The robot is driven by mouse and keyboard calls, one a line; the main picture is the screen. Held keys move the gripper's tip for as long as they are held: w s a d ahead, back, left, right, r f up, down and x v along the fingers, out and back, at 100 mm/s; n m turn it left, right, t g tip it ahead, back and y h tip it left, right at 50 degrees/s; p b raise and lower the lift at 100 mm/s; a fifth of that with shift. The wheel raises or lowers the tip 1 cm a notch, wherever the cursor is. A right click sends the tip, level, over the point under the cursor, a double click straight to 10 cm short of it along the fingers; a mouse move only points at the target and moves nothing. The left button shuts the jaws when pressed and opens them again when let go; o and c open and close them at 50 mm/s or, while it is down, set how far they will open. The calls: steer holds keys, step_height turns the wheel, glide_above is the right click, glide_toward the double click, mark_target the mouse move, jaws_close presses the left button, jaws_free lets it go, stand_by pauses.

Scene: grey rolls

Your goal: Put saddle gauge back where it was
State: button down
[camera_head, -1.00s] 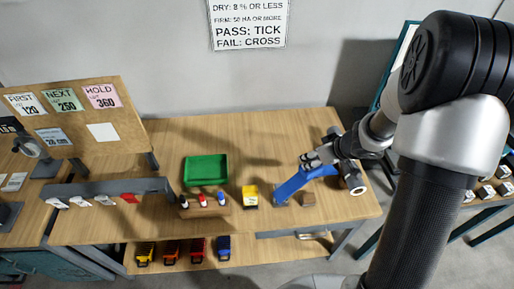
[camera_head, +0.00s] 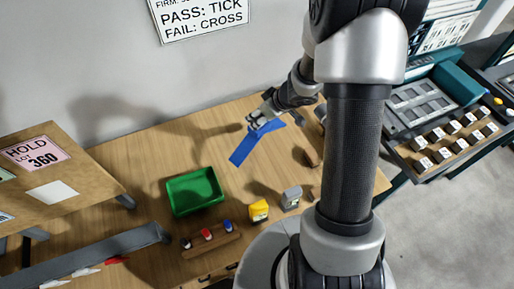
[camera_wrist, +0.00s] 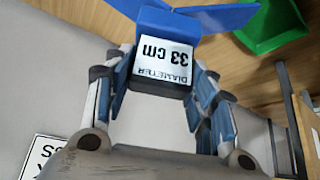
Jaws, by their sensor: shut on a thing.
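The blue saddle gauge (camera_head: 243,151) is in my gripper (camera_head: 256,118), over the back part of the wooden table. In the wrist view my gripper (camera_wrist: 160,88) has its fingers on both sides of the gauge's white label block, which reads "DIAMETER 33 cm" upside down. The blue arms of the gauge (camera_wrist: 213,18) spread out beyond the fingers. The gauge looks held above the tabletop, apart from the things on it. Its far ends are partly cut off in the wrist view.
On the table (camera_head: 150,150) are a green tray (camera_head: 194,191), a rack (camera_head: 211,241) of markers, a yellow item (camera_head: 259,210) and a small grey item (camera_head: 291,198). A notice board (camera_head: 60,170) stands at left.

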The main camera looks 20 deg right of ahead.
step_height(320, 180, down, 15)
steer(key=b, duration=0.8)
steer(key=shift+w+b, duration=0.15)
steer(key=shift+b, duration=0.2)
steer(key=shift+f, duration=0.2)
steer(key=c, duration=0.7)
jaws_free()
